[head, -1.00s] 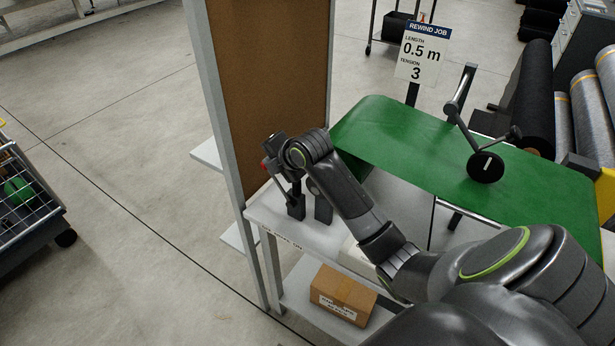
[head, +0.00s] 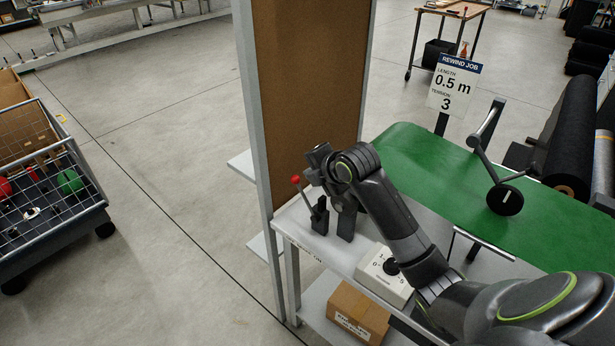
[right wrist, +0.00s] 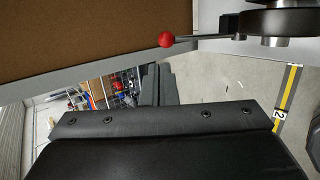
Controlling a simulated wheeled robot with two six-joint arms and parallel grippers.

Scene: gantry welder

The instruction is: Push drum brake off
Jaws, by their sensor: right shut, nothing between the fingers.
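The drum brake is a dark lever with a red ball knob (head: 296,180), rising from a dark base (head: 320,217) on the white bench. The lever leans to the left in the head view. My right gripper (head: 318,158) is shut and empty, just right of the knob and above the base. In the right wrist view, the red knob (right wrist: 166,40) and its thin lever lie beyond the dark fingers (right wrist: 158,84), with a visible gap in the picture. Whether any part of the gripper touches the lever is unclear. My left gripper is not in view.
A brown board in a grey frame (head: 248,120) stands close on the left. A white dial box (head: 383,278) sits at the bench front. A crank (head: 483,150) stands over the green mat (head: 405,148). A cardboard box (head: 357,312) lies on the lower shelf.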

